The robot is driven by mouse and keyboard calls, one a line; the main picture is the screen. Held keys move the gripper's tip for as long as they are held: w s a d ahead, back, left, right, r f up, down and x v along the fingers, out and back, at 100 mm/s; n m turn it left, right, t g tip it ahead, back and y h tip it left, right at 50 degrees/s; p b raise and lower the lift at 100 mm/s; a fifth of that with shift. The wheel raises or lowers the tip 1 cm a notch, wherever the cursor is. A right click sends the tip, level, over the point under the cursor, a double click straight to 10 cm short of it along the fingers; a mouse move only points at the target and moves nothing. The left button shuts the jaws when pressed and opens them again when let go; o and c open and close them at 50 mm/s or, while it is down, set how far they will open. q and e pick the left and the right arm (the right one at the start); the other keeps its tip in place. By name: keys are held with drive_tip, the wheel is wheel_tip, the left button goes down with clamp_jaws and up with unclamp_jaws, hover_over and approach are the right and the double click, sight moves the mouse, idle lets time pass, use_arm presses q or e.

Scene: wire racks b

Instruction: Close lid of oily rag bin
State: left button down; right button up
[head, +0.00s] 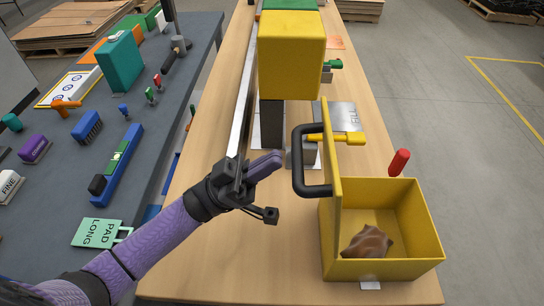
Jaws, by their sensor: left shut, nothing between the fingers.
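The oily rag bin (385,270) is a yellow box at the front right of the wooden bench. Its yellow lid (333,215) stands upright along the bin's left side, with a black handle (298,160) on the lid's left face. A brown rag (367,243) lies inside the bin. My left gripper (265,164) is shut and empty, just left of the handle and apart from it, its fingers pointing right. My right gripper is not in view.
A tall yellow block (291,55) on a dark post stands behind the bin. A red cylinder (399,162) is behind the bin's right side. The grey bench (60,205) at left holds brushes and tools. Bare wood lies in front of my left gripper.

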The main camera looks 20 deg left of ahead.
use_arm(q)
drive_tip(key=shift+w+d, duration=0.1)
drive_tip(key=shift+d, duration=0.25)
